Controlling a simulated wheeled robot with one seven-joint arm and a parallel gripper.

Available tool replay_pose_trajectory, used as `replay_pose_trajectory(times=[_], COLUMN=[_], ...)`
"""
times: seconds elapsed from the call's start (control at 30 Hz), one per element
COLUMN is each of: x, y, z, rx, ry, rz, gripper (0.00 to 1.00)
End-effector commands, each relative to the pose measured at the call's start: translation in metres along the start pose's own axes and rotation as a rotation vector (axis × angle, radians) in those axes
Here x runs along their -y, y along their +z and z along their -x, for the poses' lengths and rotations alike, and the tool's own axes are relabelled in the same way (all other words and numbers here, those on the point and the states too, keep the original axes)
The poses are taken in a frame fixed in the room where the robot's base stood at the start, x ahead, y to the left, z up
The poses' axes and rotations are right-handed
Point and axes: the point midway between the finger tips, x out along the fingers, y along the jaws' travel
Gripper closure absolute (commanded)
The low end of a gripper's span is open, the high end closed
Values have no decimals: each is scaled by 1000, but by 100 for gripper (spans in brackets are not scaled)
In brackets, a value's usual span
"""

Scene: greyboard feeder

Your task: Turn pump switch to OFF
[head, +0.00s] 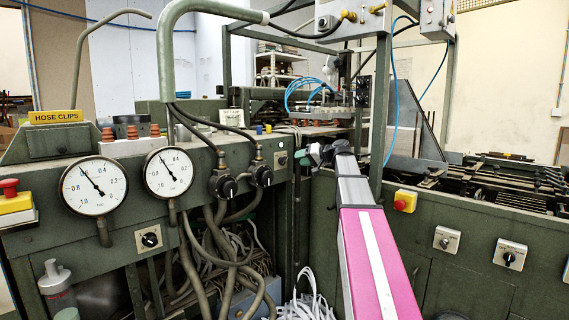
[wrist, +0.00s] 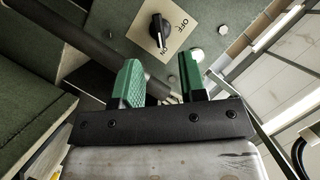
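A black rotary knob (wrist: 157,30) on a cream plate (wrist: 178,30) marked OFF shows in the wrist view, beyond the fingertips and roughly in line with their gap. The white line on the knob points toward the gripper side of the plate, not at the OFF lettering. In the head view a similar black switch on a cream plate (head: 281,158) sits on the green panel just left of my gripper (head: 328,150). My gripper's green fingers (wrist: 160,64) are apart with nothing between them. They do not touch the knob.
Two pressure gauges (head: 95,186) (head: 169,172) and another switch (head: 150,240) are on the left panel. A red emergency button (head: 404,201) and two switches (head: 447,239) (head: 510,254) are on the right cabinet. Hoses (head: 215,240) hang below the left panel.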

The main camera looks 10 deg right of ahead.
Motion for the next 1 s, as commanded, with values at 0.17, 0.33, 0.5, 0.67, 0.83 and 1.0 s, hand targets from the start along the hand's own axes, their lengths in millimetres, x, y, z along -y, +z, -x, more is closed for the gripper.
replay_pose_trajectory(times=[0.17, 0.33, 0.5, 0.67, 0.83, 1.0], x=[-1, -1, -1, -1, -1, -1], y=[-1, 0, 0, 0, 0, 0], z=[-35, -59, -73, -76, -76, -76], rx=[3, 2, 1, 1, 1, 1], ry=[-1, 0, 1, 2, 2, 2], rz=[-1, -1, 0, 0, 0, -1], gripper=[62, 62, 62, 62, 62, 100])
